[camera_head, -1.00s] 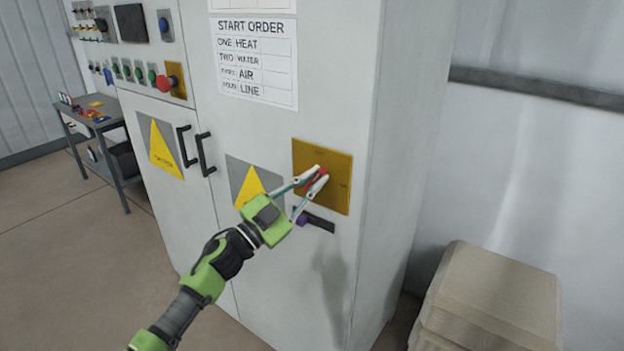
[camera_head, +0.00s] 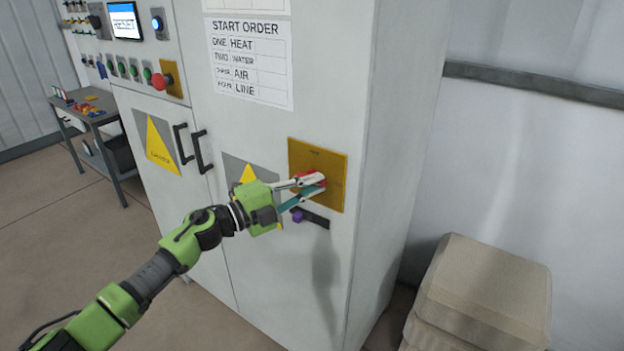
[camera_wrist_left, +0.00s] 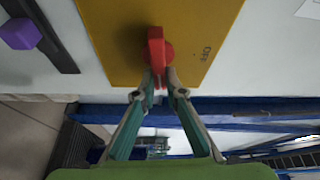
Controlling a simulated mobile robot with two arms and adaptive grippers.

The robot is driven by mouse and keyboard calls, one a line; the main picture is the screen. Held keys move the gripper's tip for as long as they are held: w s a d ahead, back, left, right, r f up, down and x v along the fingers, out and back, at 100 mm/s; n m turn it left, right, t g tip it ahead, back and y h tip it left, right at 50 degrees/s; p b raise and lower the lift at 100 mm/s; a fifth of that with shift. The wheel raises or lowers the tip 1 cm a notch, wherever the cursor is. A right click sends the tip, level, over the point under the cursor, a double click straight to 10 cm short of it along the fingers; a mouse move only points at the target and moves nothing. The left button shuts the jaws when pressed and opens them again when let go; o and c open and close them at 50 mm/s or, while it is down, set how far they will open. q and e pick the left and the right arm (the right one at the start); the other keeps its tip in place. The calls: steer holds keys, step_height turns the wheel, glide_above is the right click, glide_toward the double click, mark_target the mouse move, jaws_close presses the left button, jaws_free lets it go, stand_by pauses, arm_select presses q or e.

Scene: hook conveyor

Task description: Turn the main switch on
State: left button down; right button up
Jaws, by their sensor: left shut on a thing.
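The main switch is a red rotary handle (camera_head: 318,173) on a yellow plate (camera_head: 331,152) on the grey cabinet front. My left gripper (camera_head: 314,184) is shut on the handle, its fingers now reaching in almost level from the left. In the left wrist view the handle (camera_wrist_left: 156,45) stands lengthwise between the fingertips (camera_wrist_left: 162,78), with the word OFF to its right on the yellow plate (camera_wrist_left: 112,30). The fingers hide part of the handle in the head view. My right gripper is out of view.
A lit screen (camera_head: 124,20) sits on the panel at upper left, above a red mushroom button (camera_head: 160,81). A dark slot with a purple knob (camera_head: 297,215) is just below the plate. Black door handles (camera_head: 201,151) stick out to the left. Wrapped boxes (camera_head: 485,290) stand at right.

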arm_select(q)
steer(key=shift+w+a+f+m+y, duration=0.2)
steer(key=shift+a+m+y, duration=0.1)
steer(key=shift+m, duration=0.2)
steer(key=shift+p, duration=0.35)
steer(key=c, duration=2.2)
jaws_free()
steer(key=shift+o, duration=0.6)
steer(key=shift+w, duration=0.1)
steer(key=shift+d, duration=0.15)
steer(key=v, duration=1.2)
